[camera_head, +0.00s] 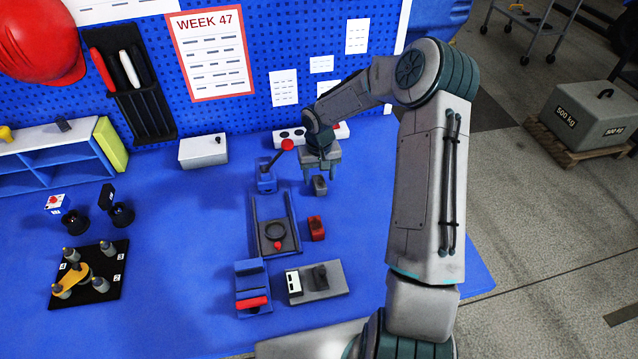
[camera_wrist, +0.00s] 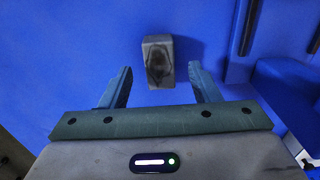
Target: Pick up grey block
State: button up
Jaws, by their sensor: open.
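The grey block (camera_head: 320,185) is small and stands on the blue table, just below my gripper in the head view. In the wrist view the grey block (camera_wrist: 158,62) lies ahead of the fingertips, roughly midway between their lines, with a dark patch on its face. My gripper (camera_head: 321,172) is open and empty above the block. In the wrist view its two fingers (camera_wrist: 160,82) are spread apart, and neither touches the block.
A blue fixture with a red-knobbed lever (camera_head: 267,180) stands close left of my gripper. A blue-railed frame (camera_head: 262,245) and a red block (camera_head: 316,228) lie nearer. A white power strip (camera_head: 290,137) is behind.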

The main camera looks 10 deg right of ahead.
jog(key=shift+f, duration=1.5)
jog(key=c, duration=1.1)
jog(key=shift+r, duration=0.1)
